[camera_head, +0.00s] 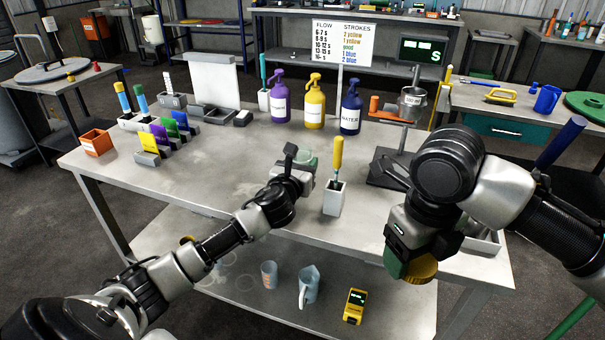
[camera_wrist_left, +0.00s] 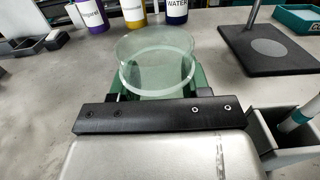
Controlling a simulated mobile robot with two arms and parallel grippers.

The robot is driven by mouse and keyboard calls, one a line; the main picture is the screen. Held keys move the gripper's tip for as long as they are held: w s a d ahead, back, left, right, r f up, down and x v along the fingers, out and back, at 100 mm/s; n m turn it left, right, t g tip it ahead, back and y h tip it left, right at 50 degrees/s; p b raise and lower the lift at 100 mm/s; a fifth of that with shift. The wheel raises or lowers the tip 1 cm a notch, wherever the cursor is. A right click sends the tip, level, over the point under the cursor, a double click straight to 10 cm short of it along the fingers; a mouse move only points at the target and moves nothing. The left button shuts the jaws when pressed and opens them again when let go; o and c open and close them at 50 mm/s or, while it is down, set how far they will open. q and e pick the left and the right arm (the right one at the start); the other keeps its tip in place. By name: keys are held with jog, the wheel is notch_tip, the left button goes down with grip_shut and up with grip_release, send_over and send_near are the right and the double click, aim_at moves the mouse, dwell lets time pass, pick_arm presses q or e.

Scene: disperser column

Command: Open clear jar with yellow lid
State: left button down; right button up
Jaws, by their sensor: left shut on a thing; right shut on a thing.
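The clear jar (camera_wrist_left: 156,52) is open at the top, with its round rim bare in the left wrist view. My left gripper (camera_wrist_left: 157,85) is shut on it, with green finger pads either side. In the head view the left gripper (camera_head: 300,160) is over the middle of the table, and the jar (camera_head: 311,158) is mostly hidden behind it. My right gripper (camera_head: 408,266) is shut on the yellow lid (camera_head: 424,270), at the table's front edge on the right. The lid is apart from the jar and tilted. Its far side is hidden by the gripper.
A white holder (camera_head: 334,198) with a yellow-handled tool stands right of the left gripper. Purple (camera_head: 280,103), yellow (camera_head: 314,105) and blue (camera_head: 350,110) bottles stand behind. A dark stand (camera_head: 385,170) is at right. The table's left-middle (camera_head: 210,175) is clear.

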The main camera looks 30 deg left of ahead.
pick_arm(q)
notch_tip(320, 180, down, 2)
jog(key=shift+f, duration=0.15)
jog(key=c, duration=0.5)
grip_release()
jog(key=shift+f, duration=0.1)
